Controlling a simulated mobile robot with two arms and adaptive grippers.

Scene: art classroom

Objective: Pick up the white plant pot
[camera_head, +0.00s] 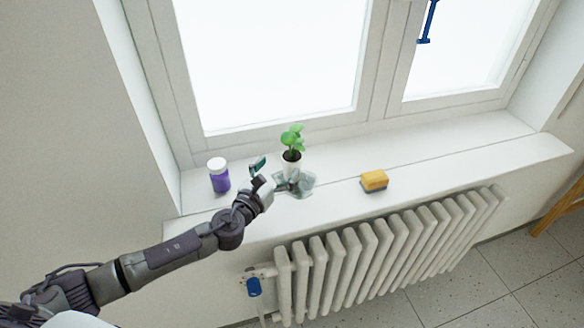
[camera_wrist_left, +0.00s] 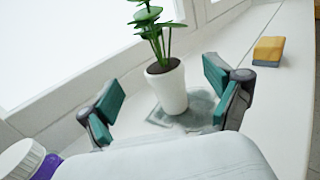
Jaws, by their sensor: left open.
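The white plant pot (camera_head: 291,168) holds a small green plant and stands upright on the windowsill, in front of the window. It also shows in the left wrist view (camera_wrist_left: 168,90), with dark soil at its top. My left gripper (camera_head: 273,174) reaches in from the left, close to the pot. In the left wrist view its green-padded fingers (camera_wrist_left: 165,100) are spread wide, with the pot between and a little beyond them. Neither finger appears to touch the pot. My right gripper is not in view.
A purple jar with a white lid (camera_head: 219,176) stands left of the pot, close to my left arm. A grey-green cloth (camera_head: 303,186) lies by the pot's base. A yellow sponge (camera_head: 374,180) lies to the right. A radiator (camera_head: 390,250) is below the sill (camera_head: 470,151), whose right part is clear.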

